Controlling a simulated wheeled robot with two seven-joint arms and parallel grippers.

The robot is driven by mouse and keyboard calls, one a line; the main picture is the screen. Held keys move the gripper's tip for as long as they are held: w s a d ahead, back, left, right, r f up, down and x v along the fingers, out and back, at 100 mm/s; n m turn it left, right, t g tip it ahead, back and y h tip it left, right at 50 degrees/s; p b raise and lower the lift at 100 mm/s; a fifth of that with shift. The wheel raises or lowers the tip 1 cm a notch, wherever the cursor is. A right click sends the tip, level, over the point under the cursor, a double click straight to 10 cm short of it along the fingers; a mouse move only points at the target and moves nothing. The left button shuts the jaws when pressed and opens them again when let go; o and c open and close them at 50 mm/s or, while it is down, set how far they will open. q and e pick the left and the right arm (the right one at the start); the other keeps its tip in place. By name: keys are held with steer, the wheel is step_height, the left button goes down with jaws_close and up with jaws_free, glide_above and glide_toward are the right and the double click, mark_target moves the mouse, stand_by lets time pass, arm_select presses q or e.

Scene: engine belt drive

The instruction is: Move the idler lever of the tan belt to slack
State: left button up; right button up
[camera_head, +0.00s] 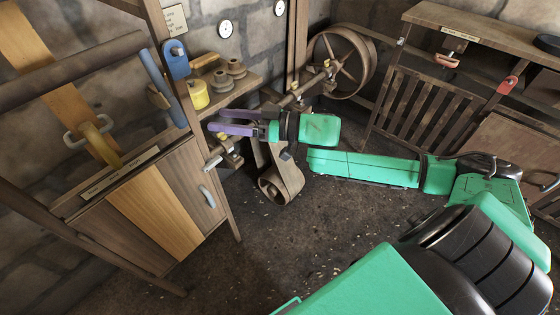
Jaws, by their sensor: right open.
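I cannot tell for sure that this is the idler lever or which way is slack. My right gripper (212,121), with purple fingers, is open and empty. It points left in front of the middle shelf, to the right of the tan belt and apart from it. My left gripper is not in view.
A wooden post with a blue bar (162,85) stands between the gripper and the tan belt. A blue plate (176,60) and yellow cylinder (198,95) are near it. A spoked wheel (342,60) stands behind. A slatted rack (410,105) is at right. The middle floor is clear.

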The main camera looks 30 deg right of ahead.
steer(key=w+d+f+m+t+h+b, duration=0.1)
steer(key=d+f+h, duration=0.4)
steer(key=f, duration=0.8)
steer(key=w+d+f+m+h+b, duration=0.1)
steer(key=w+d+f+m+h, duration=0.2)
steer(key=d+f, duration=0.8)
step_height(320, 180, down, 3)
steer(key=shift+f+t+h+b, duration=0.2)
steer(key=shift+t+h+b, duration=0.2)
steer(key=shift+h, duration=0.6)
steer(key=shift+w+d, duration=0.1)
